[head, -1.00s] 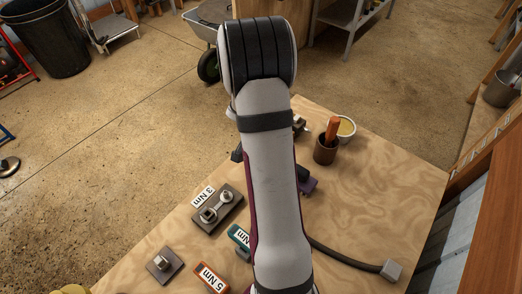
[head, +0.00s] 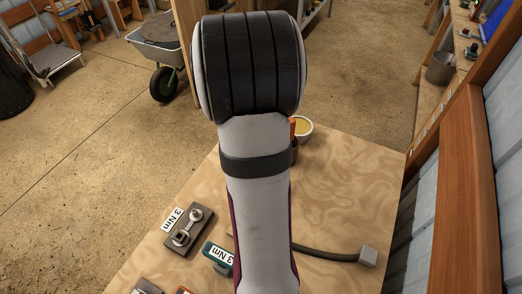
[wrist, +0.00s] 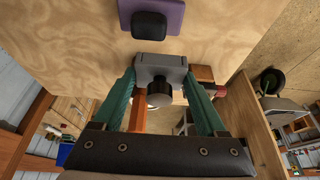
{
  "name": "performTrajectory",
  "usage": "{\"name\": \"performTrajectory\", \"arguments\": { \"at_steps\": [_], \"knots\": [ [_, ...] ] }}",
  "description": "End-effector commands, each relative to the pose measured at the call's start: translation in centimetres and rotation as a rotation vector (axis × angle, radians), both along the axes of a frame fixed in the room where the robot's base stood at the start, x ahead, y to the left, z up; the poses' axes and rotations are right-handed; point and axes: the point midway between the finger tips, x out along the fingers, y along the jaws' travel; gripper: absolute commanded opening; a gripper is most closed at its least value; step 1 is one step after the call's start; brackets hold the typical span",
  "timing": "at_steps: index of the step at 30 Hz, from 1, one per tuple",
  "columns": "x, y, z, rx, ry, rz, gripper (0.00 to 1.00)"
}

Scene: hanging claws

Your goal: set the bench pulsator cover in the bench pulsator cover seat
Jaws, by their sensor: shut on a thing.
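In the wrist view, my gripper (wrist: 160,78) has its two teal fingers shut on a grey block with a round dark knob (wrist: 160,92), which looks like the bench pulsator cover. It is held above the wooden bench (wrist: 85,45). A purple plate with a black rounded block on it (wrist: 150,24) lies ahead of the held piece at the top of the view, apart from it. I cannot tell whether this plate is the cover seat. In the head view my own arm hides the gripper, the held piece and the purple plate.
In the head view, a dark plate with a wrench-like part (head: 188,231) and a teal-framed 3 Nm label (head: 219,257) lie left of my arm. A cup of yellow stuff (head: 303,130) stands at the back. The bench's right side is mostly clear.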

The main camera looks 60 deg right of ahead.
Motion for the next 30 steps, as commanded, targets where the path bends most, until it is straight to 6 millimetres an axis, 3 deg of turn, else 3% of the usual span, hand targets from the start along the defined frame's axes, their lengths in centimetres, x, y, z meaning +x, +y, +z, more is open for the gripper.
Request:
{"name": "performTrajectory", "arguments": {
  "at_steps": [1, 6, 14, 17, 24, 30],
  "knots": [
    [0.0, 0.0, 0.0, 0.0, 0.0, 0.0, 0.31],
    [0.0, 0.0, 0.0, 0.0, 0.0, 0.0, 0.0],
    [0.3, -0.5, 0.2, -0.002, -0.001, -0.002, 0.0],
    [1.3, -2.6, 1.3, -0.004, -0.003, -0.011, 0.0],
    [6.5, -10.0, 6.4, -0.001, -0.003, -0.026, 0.0],
    [10.0, -12.4, 9.6, 0.001, 0.0, -0.005, 0.0]
  ]
}}
